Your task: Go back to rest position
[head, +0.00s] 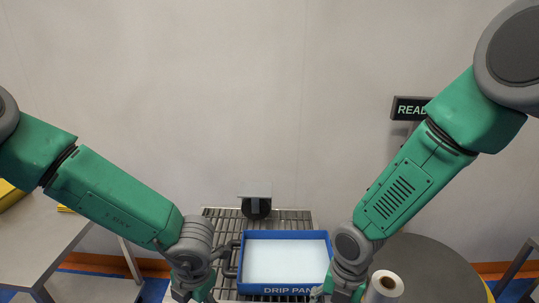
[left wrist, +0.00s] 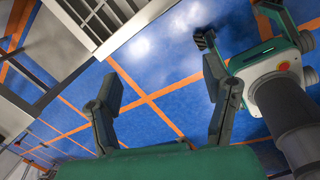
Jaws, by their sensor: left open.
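My left gripper (head: 192,292) is at the bottom edge of the head view, left of the blue drip pan (head: 285,236), and is cut off there. In the left wrist view, my left gripper (left wrist: 162,85) has its two dark fingers spread wide, with nothing between them and blue floor behind. My right gripper (head: 336,292) is at the bottom edge of the head view, by the pan's right front corner. Its fingers are mostly cut off, so I cannot tell whether it is open or shut.
The pan stands on a wire rack (head: 222,216) and looks empty. A dark round device (head: 256,207) sits behind it. A white roll (head: 385,285) is on a round grey table (head: 432,262) at right. A grey table (head: 35,235) is at left. A sign (head: 410,108) stands behind my right arm.

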